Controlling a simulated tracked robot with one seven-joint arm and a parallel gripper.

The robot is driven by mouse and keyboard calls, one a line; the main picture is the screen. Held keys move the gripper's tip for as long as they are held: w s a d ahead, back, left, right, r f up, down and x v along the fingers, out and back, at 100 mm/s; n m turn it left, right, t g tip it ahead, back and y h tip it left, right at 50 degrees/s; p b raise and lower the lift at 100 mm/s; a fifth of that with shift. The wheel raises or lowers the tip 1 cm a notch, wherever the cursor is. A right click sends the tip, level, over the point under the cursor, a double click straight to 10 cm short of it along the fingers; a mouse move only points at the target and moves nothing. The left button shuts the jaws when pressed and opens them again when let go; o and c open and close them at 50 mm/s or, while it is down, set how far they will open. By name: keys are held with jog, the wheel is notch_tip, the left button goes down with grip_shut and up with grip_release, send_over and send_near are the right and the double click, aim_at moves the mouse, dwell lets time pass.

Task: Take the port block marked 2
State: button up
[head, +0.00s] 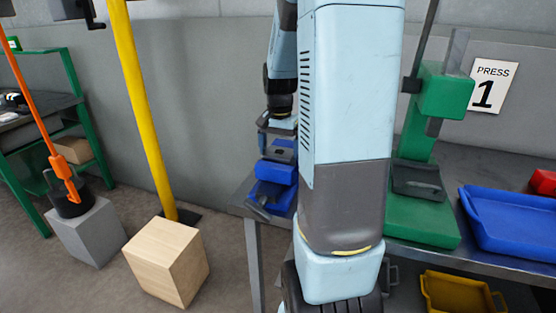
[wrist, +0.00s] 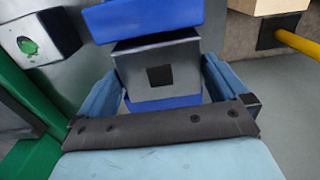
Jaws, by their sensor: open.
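In the wrist view a grey block (wrist: 180,62) with a dark square opening stands between the two fingers of my gripper (wrist: 163,75). Blue parts show above it (wrist: 145,16) and below it (wrist: 165,103). I cannot read a number 2 on the block. My gripper is open, one finger on each side of the block; whether they touch it I cannot tell. In the head view my gripper (head: 277,125) is partly hidden by my arm, just above a grey block (head: 282,152) on a blue holder (head: 276,171) at the table's left end.
A green press (head: 425,215) stands right of my arm, by a sign reading PRESS 1 (head: 493,86). A blue tray (head: 510,220) lies on the table further right. A yellow bin (head: 455,292) is below. A yellow post (head: 140,100) and wooden block (head: 165,262) stand left.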

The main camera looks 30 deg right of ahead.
aim_at(279, 152)
jog(key=shift+f, duration=0.3)
jog(key=c, duration=1.1)
jog(key=shift+r, duration=0.15)
jog(key=shift+r, duration=3.95)
